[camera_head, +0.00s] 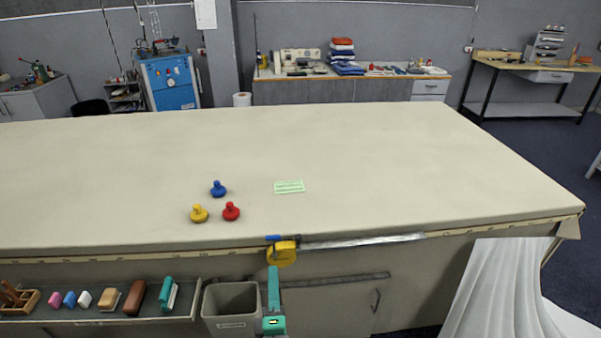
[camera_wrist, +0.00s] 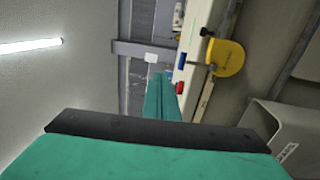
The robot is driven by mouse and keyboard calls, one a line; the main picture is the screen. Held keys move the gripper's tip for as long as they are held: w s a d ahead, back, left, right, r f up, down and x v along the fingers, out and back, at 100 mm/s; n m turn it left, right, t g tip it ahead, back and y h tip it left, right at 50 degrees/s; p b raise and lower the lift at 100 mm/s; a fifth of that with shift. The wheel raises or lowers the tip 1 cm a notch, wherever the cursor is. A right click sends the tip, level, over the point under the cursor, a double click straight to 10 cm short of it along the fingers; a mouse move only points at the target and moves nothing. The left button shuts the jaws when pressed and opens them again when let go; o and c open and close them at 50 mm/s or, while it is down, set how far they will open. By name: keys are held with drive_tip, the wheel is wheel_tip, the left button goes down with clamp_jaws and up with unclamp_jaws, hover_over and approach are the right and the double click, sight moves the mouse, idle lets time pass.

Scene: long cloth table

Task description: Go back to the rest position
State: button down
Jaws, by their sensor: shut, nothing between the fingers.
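My gripper (camera_head: 272,268) is teal and stands upright in front of the table's front edge, just below a yellow tape measure. In the wrist view my gripper (camera_wrist: 158,78) shows its teal fingers closed together with nothing held. The long cloth table (camera_head: 400,150) stands in front of me. Three knobbed pieces stand near its front: a blue one (camera_head: 218,189), a yellow one (camera_head: 199,214) and a red one (camera_head: 231,212). A pale green card (camera_head: 289,187) lies to their right.
The yellow tape measure (camera_head: 283,256) hangs at the table edge beside a metal strip (camera_head: 365,241). A grey bin (camera_head: 212,301) is left of my gripper. A shelf (camera_head: 185,307) with several small items is further left. White cloth (camera_head: 510,290) hangs at the right.

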drive_tip(key=s+d+f+m+g+h, duration=0.1)
drive_tip(key=s+d+f+m, duration=0.15)
drive_tip(key=s, duration=0.45)
drive_tip(key=s+d+f+m, duration=0.2)
drive_tip(key=s+f+m, duration=0.2)
drive_tip(key=s, duration=0.2)
drive_tip(key=s+d+f+m+g+h, duration=0.1)
drive_tip(key=s+d+f+m, duration=0.1)
drive_tip(key=s+f+m, duration=0.35)
drive_tip(key=s+d+r+m, duration=0.1)
drive_tip(key=s+m, duration=0.3)
drive_tip(key=s, duration=0.5)
drive_tip(key=s+d+r+m+g+h, duration=0.1)
drive_tip(key=s+m, duration=0.3)
drive_tip(key=s, duration=0.6)
drive_tip(key=shift+d+r+g, duration=0.25)
drive_tip(key=shift+d+g, duration=0.05)
drive_tip(key=shift+d, duration=0.6)
